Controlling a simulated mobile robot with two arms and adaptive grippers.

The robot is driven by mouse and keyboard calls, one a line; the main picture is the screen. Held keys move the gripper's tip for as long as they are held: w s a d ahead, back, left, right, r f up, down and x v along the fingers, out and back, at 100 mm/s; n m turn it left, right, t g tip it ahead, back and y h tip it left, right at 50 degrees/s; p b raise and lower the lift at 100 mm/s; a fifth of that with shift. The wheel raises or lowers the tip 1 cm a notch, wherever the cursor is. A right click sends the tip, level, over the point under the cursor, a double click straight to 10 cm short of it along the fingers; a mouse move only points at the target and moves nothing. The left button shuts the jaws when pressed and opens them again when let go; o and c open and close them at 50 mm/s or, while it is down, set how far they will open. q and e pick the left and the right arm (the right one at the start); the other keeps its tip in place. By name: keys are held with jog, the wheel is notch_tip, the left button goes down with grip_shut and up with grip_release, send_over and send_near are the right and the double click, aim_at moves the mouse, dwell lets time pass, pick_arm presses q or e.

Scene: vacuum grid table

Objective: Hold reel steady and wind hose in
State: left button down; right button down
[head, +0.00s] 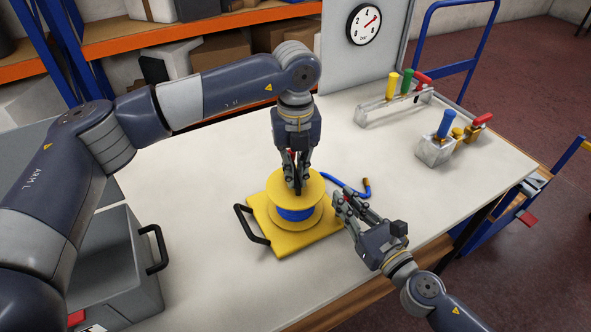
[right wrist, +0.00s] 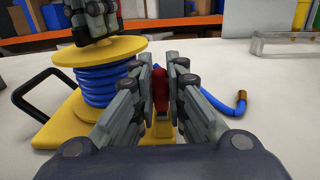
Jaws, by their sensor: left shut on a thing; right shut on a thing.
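The yellow reel (head: 274,212) carries blue hose (head: 297,214) wound on its drum and stands on a yellow base plate (head: 262,240). The loose hose end lies on the table to the right, with a brass tip (head: 367,188). My left gripper (head: 298,186) points down at the reel's top flange and is shut on a part there, mostly hidden by the fingers. My right gripper (head: 343,200) is beside the reel at its right. In the right wrist view it is shut on an upright red grip (right wrist: 161,90) above a yellow piece of the base.
A black handle (head: 252,224) sticks out at the base plate's left. A grey box (head: 130,262) stands at front left. A rack with coloured handles (head: 393,108) and a metal block with a blue handle (head: 437,148) stand at back right. The table's middle right is clear.

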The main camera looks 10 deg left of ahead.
pick_arm(q)
jog(key=m, duration=0.6)
jog(key=shift+r+m, duration=0.1)
jog(key=shift+m, duration=0.2)
jog(key=m, duration=0.3)
jog(key=shift+m, duration=0.3)
jog(key=m, duration=0.3)
jog(key=shift+m, duration=0.3)
jog(key=m, duration=0.3)
jog(key=shift+m, duration=0.3)
jog(key=m, duration=0.3)
jog(key=shift+w+m, duration=0.1)
jog(key=shift+m, duration=0.2)
pick_arm(e)
jog(key=shift+d, duration=0.1)
pick_arm(q)
jog(key=m, duration=0.7)
jog(key=shift+a, duration=0.1)
jog(key=m, duration=0.5)
jog(key=shift+m, duration=0.3)
pick_arm(e)
jog(key=shift+f, duration=0.1)
pick_arm(q)
jog(key=m, duration=0.5)
jog(key=shift+m, duration=0.3)
jog(key=m, duration=1)
jog(key=shift+m, duration=0.4)
